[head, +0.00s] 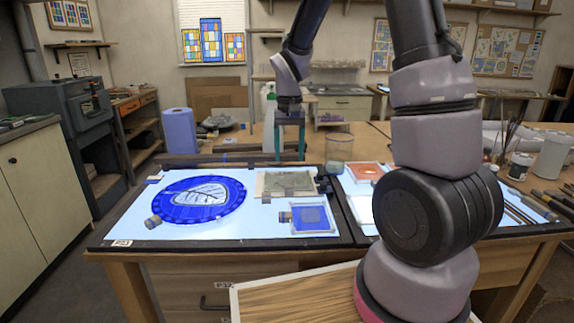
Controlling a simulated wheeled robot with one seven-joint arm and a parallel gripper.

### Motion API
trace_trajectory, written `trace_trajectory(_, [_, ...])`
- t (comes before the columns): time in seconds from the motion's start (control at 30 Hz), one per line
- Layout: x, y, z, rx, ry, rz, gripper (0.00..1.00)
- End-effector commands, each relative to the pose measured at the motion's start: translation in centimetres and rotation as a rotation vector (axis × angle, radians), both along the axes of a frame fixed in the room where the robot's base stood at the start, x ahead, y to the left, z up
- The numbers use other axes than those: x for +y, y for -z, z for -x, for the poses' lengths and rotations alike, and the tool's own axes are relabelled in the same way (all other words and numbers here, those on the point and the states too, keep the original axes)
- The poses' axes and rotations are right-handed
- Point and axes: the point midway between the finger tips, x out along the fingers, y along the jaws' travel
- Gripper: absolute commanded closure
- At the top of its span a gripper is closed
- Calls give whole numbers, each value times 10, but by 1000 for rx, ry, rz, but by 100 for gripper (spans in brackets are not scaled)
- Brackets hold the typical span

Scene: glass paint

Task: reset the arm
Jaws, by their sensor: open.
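My arm rises at the right of the head view, bends over at the top and comes down again near the middle. My gripper (290,152) hangs pointing down over the far edge of the light table (120,228). Its two teal fingers are apart with nothing between them. It is behind the framed grey-green panel (272,182) and left of the glass jar (339,149). How high the fingertips are above the surface I cannot tell.
A round blue glass piece (178,208) and a small blue framed pane (312,219) lie on the lit surface. A blue roll (180,131) stands behind, at left. A red framed pane (368,172), a brush jar (496,150) and a white pot (552,155) are at right.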

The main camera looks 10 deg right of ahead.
Motion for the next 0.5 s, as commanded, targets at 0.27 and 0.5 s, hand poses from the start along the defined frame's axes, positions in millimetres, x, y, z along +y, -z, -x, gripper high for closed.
trace_trajectory(0.27, [-14, -62, 20, -100, 38, -45, 33])
trace_trajectory(0.5, [-34, -143, 73, -277, 95, -121, 33])
